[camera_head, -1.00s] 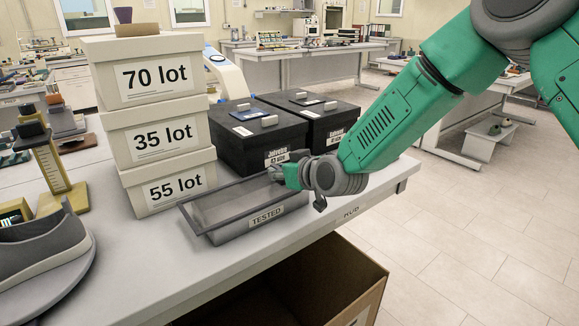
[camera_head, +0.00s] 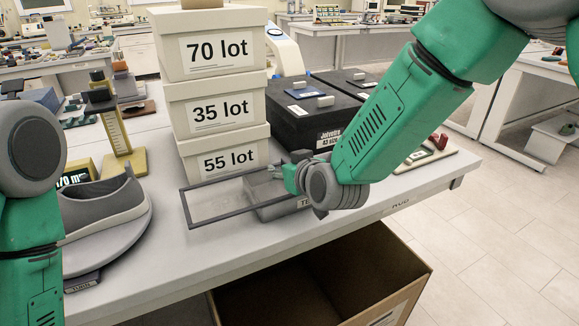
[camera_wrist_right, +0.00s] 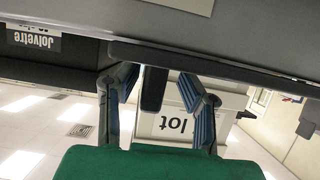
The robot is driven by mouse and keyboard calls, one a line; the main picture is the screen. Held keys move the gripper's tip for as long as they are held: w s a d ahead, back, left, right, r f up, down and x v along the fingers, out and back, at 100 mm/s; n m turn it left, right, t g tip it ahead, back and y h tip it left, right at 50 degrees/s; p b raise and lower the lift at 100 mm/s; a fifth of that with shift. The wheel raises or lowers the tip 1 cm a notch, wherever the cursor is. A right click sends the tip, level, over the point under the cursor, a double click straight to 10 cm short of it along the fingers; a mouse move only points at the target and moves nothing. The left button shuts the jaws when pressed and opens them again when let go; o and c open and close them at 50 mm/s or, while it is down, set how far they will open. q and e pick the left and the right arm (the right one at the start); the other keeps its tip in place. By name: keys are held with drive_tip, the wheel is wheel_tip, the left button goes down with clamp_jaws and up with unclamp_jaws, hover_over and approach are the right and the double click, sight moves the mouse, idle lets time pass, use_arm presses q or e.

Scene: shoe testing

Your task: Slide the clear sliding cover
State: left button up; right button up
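The clear sliding cover (camera_head: 222,204), a see-through panel with a dark frame, sticks out to the left past the grey tray labelled TESTED (camera_head: 268,211). My right gripper (camera_head: 292,178) is at the tray's right part, by the cover's frame; the forearm hides the tray's right end. In the right wrist view a dark bar of the cover's frame (camera_wrist_right: 215,65) runs across just beyond the fingertips. A dark upright piece (camera_wrist_right: 154,88) stands between the two spread fingers (camera_wrist_right: 157,85), with gaps on both sides. My left arm shows at the left edge; its gripper is out of frame.
White boxes (camera_head: 222,163) are stacked behind the cover. Black boxes (camera_head: 300,122) stand behind the tray. A shoe (camera_head: 100,207) on a round grey stand is at the left. An open cardboard box (camera_head: 400,290) is below the table's front edge.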

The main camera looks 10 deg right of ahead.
drive_tip(key=shift+a, duration=0.2)
drive_tip(key=shift+s+r, duration=0.2)
drive_tip(key=shift+r, duration=0.1)
drive_tip(key=shift+d, duration=0.6)
drive_tip(key=shift+s+d+r, duration=0.15)
drive_tip(key=shift+s+d, duration=0.15)
drive_tip(key=shift+s, duration=0.1)
drive_tip(key=v, duration=1)
drive_tip(key=s+d+f+m+g+h, duration=0.1)
drive_tip(key=s+d+f+g, duration=0.2)
drive_tip(key=s+d+f, duration=0.55)
drive_tip(key=s+d+f+m+g+h, duration=0.1)
drive_tip(key=s+f+g+h, duration=0.15)
drive_tip(key=s+f, duration=0.75)
drive_tip(key=s+d+f+g, duration=0.3)
drive_tip(key=s+d+f, duration=0.1)
drive_tip(key=s+f, duration=0.3)
drive_tip(key=s+d+f+m+g+h, duration=0.1)
drive_tip(key=s+d+f+g, duration=0.2)
drive_tip(key=s+f, duration=0.4)
drive_tip(key=shift+d, duration=0.5)
